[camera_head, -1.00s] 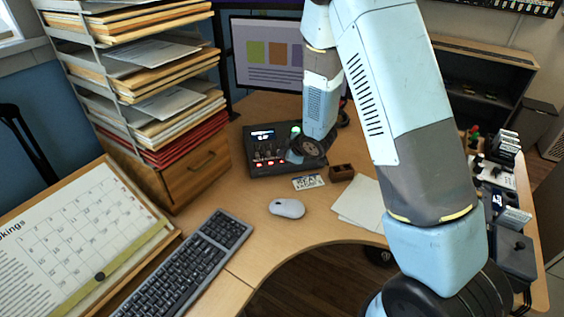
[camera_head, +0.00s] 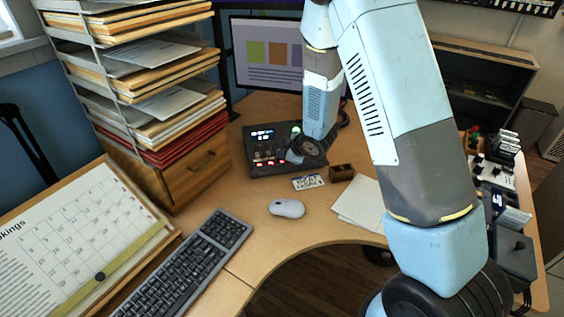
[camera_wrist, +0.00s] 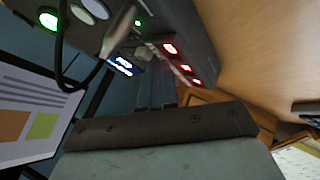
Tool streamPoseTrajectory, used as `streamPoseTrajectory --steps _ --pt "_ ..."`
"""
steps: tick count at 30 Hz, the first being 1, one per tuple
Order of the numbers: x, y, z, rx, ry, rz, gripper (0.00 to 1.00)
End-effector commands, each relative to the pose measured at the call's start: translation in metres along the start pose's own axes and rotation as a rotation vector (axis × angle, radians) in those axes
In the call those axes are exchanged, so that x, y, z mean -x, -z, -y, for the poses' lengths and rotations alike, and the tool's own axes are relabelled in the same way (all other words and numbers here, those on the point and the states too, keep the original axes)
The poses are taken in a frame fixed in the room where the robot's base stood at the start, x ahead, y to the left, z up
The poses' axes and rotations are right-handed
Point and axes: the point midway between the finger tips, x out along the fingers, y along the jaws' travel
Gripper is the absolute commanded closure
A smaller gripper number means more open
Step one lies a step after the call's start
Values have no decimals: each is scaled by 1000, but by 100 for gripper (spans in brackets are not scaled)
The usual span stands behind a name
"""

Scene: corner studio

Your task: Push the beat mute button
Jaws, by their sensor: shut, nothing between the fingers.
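A black control box (camera_head: 257,152) stands on the desk in front of the monitor. Its face has a small lit display (camera_head: 263,134), a row of red-lit buttons (camera_head: 270,163) and a round green-lit button (camera_head: 296,129). In the wrist view the red buttons (camera_wrist: 186,68) lie to the right of my fingers and the green button (camera_wrist: 48,20) is at the upper left. My gripper (camera_wrist: 153,72) is shut and empty, its fingers reaching toward the box face. I cannot tell whether the tips touch it. No label is readable, so I cannot tell which button is beat mute.
A black cable crosses the upper left of the wrist view. A small wooden holder (camera_head: 342,172), a card (camera_head: 307,182), a mouse (camera_head: 287,208) and a keyboard (camera_head: 188,268) lie in front of the box. A paper rack and wooden drawer (camera_head: 195,172) stand to its left.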

Motion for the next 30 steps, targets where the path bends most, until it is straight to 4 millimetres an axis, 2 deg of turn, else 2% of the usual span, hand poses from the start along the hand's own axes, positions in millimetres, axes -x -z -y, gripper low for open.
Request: streamPoseTrajectory --steps 30 --pt "-5 -4 4 0 0 0 100"
